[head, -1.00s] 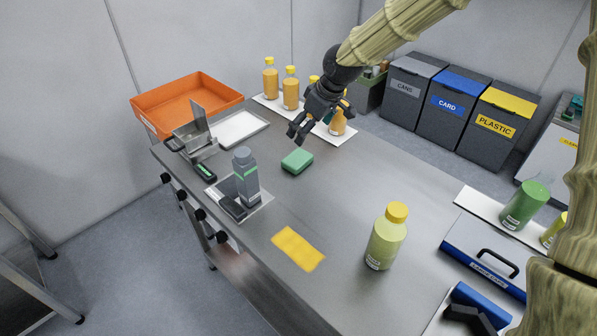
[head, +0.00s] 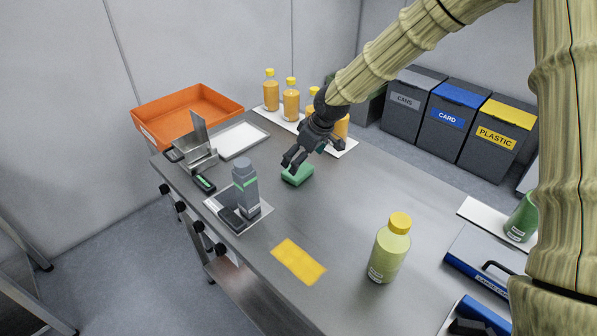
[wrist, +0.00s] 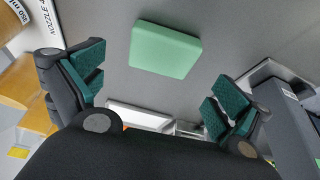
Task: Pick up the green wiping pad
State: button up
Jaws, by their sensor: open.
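The green wiping pad (head: 298,175) lies flat on the steel table, behind the yellow cloth in the head view. In the wrist view the pad (wrist: 166,49) shows whole, ahead of and between the spread fingers. My gripper (head: 293,163) is open and empty, just above the pad and partly covering it in the head view. In the wrist view the gripper's teal-padded fingers (wrist: 158,88) stand wide apart, and neither appears to touch the pad.
Orange-filled bottles (head: 291,99) stand on a white strip behind my gripper. A grey bottle-shaped device (head: 245,187) stands left of the pad. A yellow cloth (head: 299,261) and a yellow-capped bottle (head: 390,247) are nearer. The orange tray (head: 187,109) is at the far left.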

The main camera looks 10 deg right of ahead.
aim_at(301, 170)
jog(key=x, duration=0.2)
jog(key=p+x, duration=0.1)
jog(key=shift+s+d+f, duration=0.1)
jog(key=shift+s+f, duration=0.1)
jog(key=shift+f, duration=0.2)
jog(key=shift+w+f, duration=0.25)
jog(key=shift+f, duration=0.4)
jog(key=c, duration=1)
